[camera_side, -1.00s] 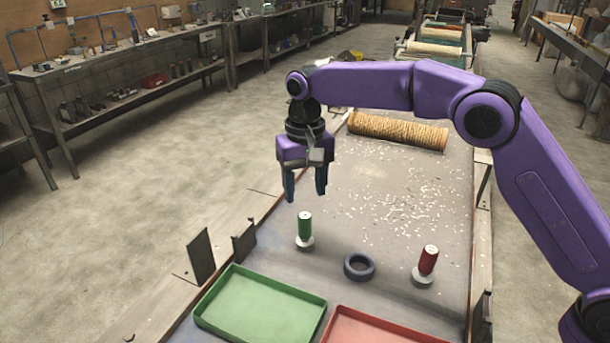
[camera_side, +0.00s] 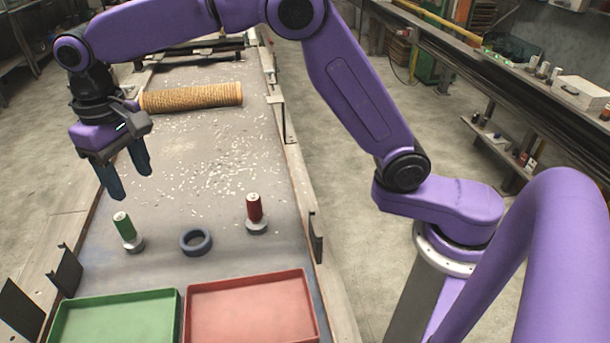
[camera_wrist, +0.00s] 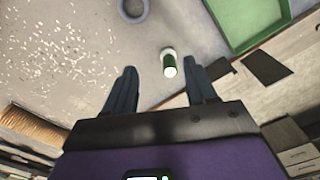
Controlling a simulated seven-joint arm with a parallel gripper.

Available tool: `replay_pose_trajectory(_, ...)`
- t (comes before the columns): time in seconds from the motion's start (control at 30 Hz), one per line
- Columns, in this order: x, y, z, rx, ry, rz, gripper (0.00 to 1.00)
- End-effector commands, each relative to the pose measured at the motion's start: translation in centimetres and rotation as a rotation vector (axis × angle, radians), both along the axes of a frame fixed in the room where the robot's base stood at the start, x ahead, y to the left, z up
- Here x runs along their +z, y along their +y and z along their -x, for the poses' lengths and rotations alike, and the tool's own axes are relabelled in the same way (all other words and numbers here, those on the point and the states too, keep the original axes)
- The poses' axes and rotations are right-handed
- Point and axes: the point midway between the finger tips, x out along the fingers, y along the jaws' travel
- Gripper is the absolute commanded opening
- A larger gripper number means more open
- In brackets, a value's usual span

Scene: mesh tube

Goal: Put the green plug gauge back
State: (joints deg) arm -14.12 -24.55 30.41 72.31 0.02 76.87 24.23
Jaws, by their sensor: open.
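The green plug gauge (camera_side: 124,226) stands upright on the table, a green cylinder with a pale base. It also shows in the wrist view (camera_wrist: 169,64), beyond and between my fingertips. My gripper (camera_side: 128,190) is open and empty, fingers pointing down, above the gauge and apart from it. Its two dark fingers show in the wrist view (camera_wrist: 160,72) on either side of the gauge. The green tray (camera_side: 118,318) lies at the front left of the table, and its corner shows in the wrist view (camera_wrist: 240,45).
A red plug gauge (camera_side: 254,208) stands to the right, with a dark blue ring (camera_side: 196,242) lying between the two gauges. A red tray (camera_side: 252,308) adjoins the green one. A ribbed tan roll (camera_side: 190,96) lies farther back. Pale flakes litter the middle of the table.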

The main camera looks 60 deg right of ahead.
Motion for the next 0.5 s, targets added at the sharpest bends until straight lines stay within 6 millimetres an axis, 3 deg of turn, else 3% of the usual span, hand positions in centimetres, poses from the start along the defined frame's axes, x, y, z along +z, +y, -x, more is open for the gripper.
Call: replay_pose_trajectory(0.5, -0.2, -9.9, 13.8, 0.4, -0.011, -0.007, 0.56)
